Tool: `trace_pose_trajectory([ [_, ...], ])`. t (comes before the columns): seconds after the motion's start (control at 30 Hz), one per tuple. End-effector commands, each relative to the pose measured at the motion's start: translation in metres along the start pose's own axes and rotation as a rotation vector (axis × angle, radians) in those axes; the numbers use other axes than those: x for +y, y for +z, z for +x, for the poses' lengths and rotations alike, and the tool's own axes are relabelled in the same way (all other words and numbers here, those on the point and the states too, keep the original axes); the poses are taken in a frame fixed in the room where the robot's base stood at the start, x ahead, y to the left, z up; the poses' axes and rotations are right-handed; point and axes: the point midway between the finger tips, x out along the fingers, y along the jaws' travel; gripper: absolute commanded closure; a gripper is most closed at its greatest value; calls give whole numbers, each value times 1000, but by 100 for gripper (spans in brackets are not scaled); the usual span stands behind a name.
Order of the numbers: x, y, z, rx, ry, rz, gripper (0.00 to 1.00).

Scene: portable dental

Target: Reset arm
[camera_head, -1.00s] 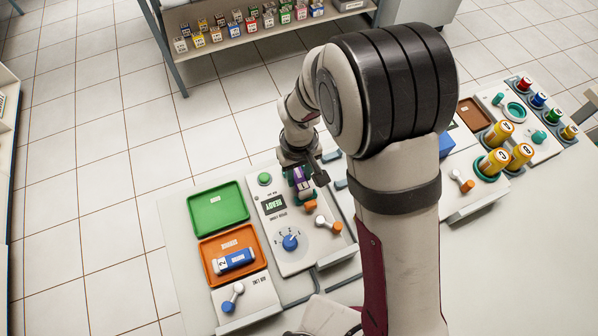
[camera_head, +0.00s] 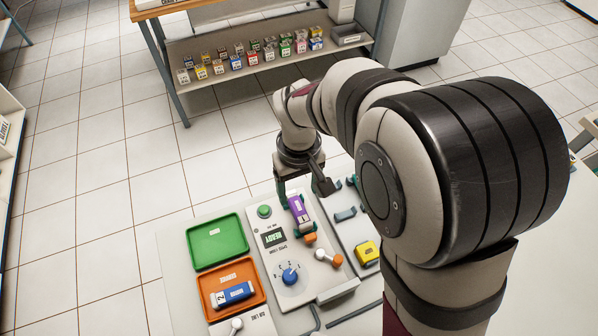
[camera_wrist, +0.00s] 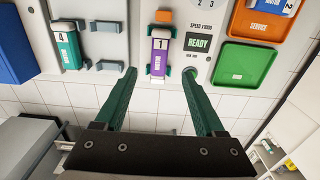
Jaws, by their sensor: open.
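My gripper (camera_head: 297,187) is open and empty. In the wrist view its two green fingers (camera_wrist: 158,82) are wide apart, with the purple handpiece (camera_wrist: 159,54) marked 1 beyond and between them. In the head view the purple handpiece (camera_head: 299,210) sits in a holder on the white control panel (camera_head: 290,267), just below the fingers. They look apart from it. The panel's screen (camera_head: 273,238) reads READY. My arm hides much of the table's right side in the head view.
A green tray (camera_head: 217,259) and an orange tray (camera_head: 209,306) holding a blue handpiece (camera_head: 232,294) lie left of the panel. A yellow block (camera_head: 367,252) is to its right. The wrist view shows a teal handpiece (camera_wrist: 67,47) marked 4. A shelf of small boxes (camera_head: 236,62) stands behind.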

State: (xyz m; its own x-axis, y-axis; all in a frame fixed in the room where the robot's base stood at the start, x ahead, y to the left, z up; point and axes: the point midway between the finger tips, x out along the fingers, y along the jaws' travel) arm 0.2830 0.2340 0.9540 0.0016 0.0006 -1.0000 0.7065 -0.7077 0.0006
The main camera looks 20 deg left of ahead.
Motion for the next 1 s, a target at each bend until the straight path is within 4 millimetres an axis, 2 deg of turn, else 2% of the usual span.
trace_pose_trajectory([
  [0.03, 0, -1, -16, 7, 1, 0, 28],
  [0.1, 0, -1, -35, 5, 1, 0, 28],
  [0.2, 0, -1, -56, 3, 1, 0, 28],
  [0.3, 0, 0, -68, 1, 0, -1, 28],
  [0.43, 0, 0, -74, 0, 0, 1, 28],
  [0.5, 9, 11, -79, 1, -5, 52, 28],
  [0.57, 27, 38, -90, 2, -20, 183, 28],
  [0.6, 41, 66, -99, 4, -34, 312, 28],
  [0.67, 56, 116, -108, 3, -63, 540, 28],
  [0.7, 59, 149, -111, 2, -83, 695, 28],
  [0.8, 50, 211, -107, 4, -130, 1016, 28],
  [0.87, 42, 233, -101, 3, -152, 1147, 28],
  [0.9, 37, 242, -98, 3, -161, 1207, 25],
  [1.0, 32, 251, -94, 1, -172, 1272, 7],
])
